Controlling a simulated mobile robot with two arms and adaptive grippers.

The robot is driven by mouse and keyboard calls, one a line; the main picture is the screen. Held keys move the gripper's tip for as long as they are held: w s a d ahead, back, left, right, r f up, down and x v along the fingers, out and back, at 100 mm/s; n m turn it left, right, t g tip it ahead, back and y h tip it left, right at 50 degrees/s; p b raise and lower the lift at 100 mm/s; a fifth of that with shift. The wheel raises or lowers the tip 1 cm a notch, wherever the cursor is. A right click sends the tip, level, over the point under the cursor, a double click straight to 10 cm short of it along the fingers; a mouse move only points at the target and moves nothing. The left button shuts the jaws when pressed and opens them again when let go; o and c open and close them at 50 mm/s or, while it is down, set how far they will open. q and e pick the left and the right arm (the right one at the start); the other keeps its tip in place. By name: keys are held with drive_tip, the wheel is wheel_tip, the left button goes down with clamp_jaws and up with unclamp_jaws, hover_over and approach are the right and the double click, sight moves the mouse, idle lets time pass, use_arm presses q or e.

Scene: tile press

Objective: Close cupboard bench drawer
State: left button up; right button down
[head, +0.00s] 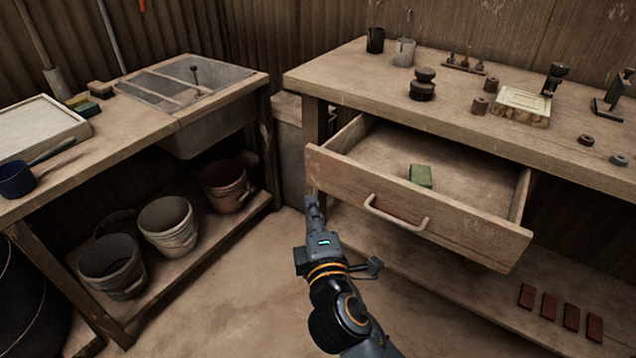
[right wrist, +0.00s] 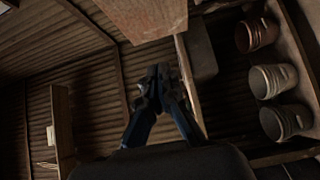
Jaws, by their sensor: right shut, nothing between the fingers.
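The wooden bench drawer (head: 465,231) is pulled out from under the right-hand bench (head: 345,78) in the head view. Its front has a pale metal bar handle (head: 395,214), and a green block (head: 420,176) lies inside. My right gripper (head: 313,203) is at the left end of the drawer front, to the left of the handle; I cannot tell whether it touches the wood. Its fingers are shut and empty, and they also show in the right wrist view (right wrist: 160,74). A wooden panel (right wrist: 145,15) shows beyond them there. My left gripper is not in view.
The left bench (head: 140,122) has a sink (head: 215,132), with several buckets (head: 168,224) on its lower shelf. Tools and a pale tile block (head: 522,105) stand on the right-hand bench. Red bricks (head: 549,306) lie on its lower shelf. The floor between the benches is clear.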

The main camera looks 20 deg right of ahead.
sight(317, 170)
drive_tip(key=w+d, duration=0.1)
drive_tip(key=w, duration=0.1)
drive_tip(key=w+d, duration=0.1)
drive_tip(key=w, duration=0.1)
drive_tip(key=w+d, duration=0.1)
drive_tip(key=w, duration=0.1)
drive_tip(key=shift+w, duration=0.25)
drive_tip(key=shift+w+d, duration=0.15)
drive_tip(key=shift+d, duration=0.15)
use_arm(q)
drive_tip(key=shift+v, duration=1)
use_arm(e)
drive_tip(key=shift+w+f, duration=0.1)
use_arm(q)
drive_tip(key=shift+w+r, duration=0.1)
use_arm(e)
drive_tip(key=shift+d, duration=0.15)
